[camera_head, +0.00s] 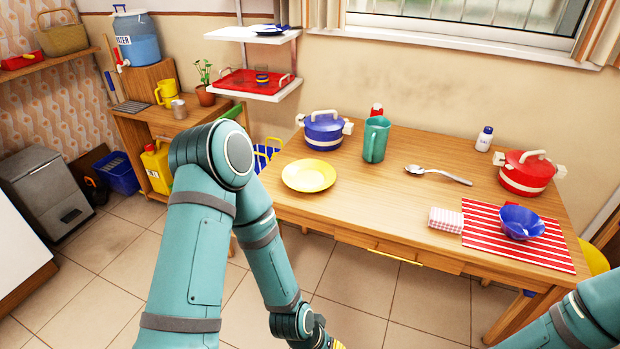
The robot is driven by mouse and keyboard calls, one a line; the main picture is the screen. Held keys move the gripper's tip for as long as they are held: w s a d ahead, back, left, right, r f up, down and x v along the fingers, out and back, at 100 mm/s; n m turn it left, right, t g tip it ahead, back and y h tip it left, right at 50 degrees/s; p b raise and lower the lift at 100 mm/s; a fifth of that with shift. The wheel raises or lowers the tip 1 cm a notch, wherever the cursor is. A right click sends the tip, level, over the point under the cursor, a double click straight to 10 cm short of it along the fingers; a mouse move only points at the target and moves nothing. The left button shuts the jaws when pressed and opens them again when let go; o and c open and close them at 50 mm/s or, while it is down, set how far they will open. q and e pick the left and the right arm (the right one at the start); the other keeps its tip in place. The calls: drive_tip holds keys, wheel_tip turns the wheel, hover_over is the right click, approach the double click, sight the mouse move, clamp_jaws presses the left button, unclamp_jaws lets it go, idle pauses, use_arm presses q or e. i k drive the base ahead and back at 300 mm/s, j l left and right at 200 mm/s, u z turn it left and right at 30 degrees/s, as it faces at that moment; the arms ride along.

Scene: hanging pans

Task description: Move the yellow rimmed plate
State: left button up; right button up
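The yellow rimmed plate (309,175) lies flat near the left front edge of the wooden table (390,215). Nothing touches the plate. My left arm comes in from the left and reaches down in front of the table. Its wrist is at the bottom edge of the view, well below the plate and apart from it. Only a small yellow striped bit shows at the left gripper (339,345); its fingers are cut off. My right arm shows at the bottom right corner, and its gripper is out of view.
A blue pot (324,131) and a green pitcher (376,140) stand behind the plate. A spoon (438,175), a red pot (527,173), a folded cloth (445,219) and a blue bowl (521,222) on a striped mat (480,243) lie rightward. The table's front middle is clear.

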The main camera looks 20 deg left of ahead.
sight(304, 176)
drive_tip(key=i+j+z, duration=0.15)
drive_tip(key=j+z, duration=0.2)
drive_tip(key=j, duration=0.55)
drive_tip(key=i+j+z, duration=0.1)
drive_tip(key=j+z, duration=0.2)
drive_tip(key=j, duration=0.65)
